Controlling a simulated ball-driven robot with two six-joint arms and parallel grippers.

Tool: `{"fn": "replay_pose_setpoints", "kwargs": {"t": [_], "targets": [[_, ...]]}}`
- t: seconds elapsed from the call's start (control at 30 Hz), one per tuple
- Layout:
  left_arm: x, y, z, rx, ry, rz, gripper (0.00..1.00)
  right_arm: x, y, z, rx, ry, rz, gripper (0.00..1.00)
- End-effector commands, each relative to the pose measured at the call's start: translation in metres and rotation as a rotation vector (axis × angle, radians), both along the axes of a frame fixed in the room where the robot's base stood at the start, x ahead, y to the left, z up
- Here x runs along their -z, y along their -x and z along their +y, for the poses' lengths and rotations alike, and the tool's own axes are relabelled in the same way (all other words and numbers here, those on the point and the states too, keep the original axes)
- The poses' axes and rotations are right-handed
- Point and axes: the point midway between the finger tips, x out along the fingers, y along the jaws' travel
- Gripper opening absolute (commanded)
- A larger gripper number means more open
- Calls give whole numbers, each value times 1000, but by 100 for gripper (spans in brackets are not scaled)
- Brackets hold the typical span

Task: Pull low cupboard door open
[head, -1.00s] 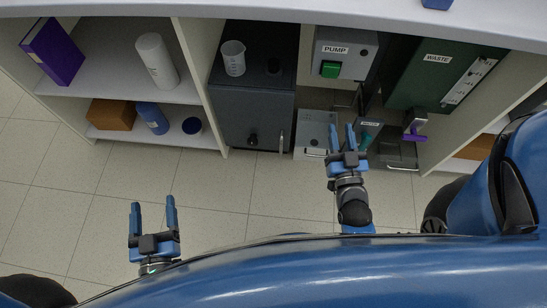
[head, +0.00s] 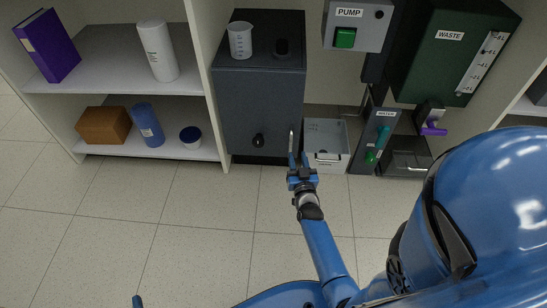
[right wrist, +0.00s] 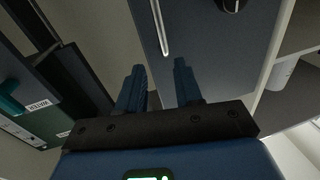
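The low cupboard (head: 258,105) is dark grey, and its door looks shut. A round black knob (head: 258,140) sits low on the door. A thin pale upright handle (head: 291,141) is near the door's right edge; it also shows in the right wrist view (right wrist: 160,25). My right gripper (head: 298,159) is open and empty, its fingertips close to the handle's lower end. In the right wrist view the gripper (right wrist: 158,75) has the handle ahead of the gap between its fingers, seemingly untouched. Of my left gripper (head: 137,301) only a fingertip shows at the bottom edge.
A beaker (head: 240,40) stands on the cupboard top. To the right are a grey bin (head: 325,158), a teal-handled valve (head: 383,135), a pump box (head: 357,25) and a green waste tank (head: 450,60). Shelves (head: 110,80) stand left. The tiled floor (head: 150,220) in front is clear.

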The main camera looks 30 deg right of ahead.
Motion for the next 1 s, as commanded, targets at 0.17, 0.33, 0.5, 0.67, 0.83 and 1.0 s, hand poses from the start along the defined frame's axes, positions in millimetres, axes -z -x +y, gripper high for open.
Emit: {"fn": "replay_pose_setpoints", "kwargs": {"t": [0.17, 0.33, 0.5, 0.67, 0.83, 1.0], "targets": [[-1, 0, 0, 0, 0, -1, 74, 15, 3, -1, 10, 21, 42, 35], [6, 0, 0, 0, 0, -2, 74, 16, -10, -6, 9, 30, 43, 35], [19, 0, 0, 0, 0, -1, 74, 17, -34, -14, 9, 31, 42, 35], [30, 0, 0, 0, 0, -1, 74, 17, -58, -24, 9, 31, 42, 35], [38, -1, 0, 0, 0, -5, 74, 16, -80, -32, 9, 30, 43, 35], [39, -2, 0, 0, 0, -13, 74, 16, -92, -36, 8, 29, 45, 35]]}}
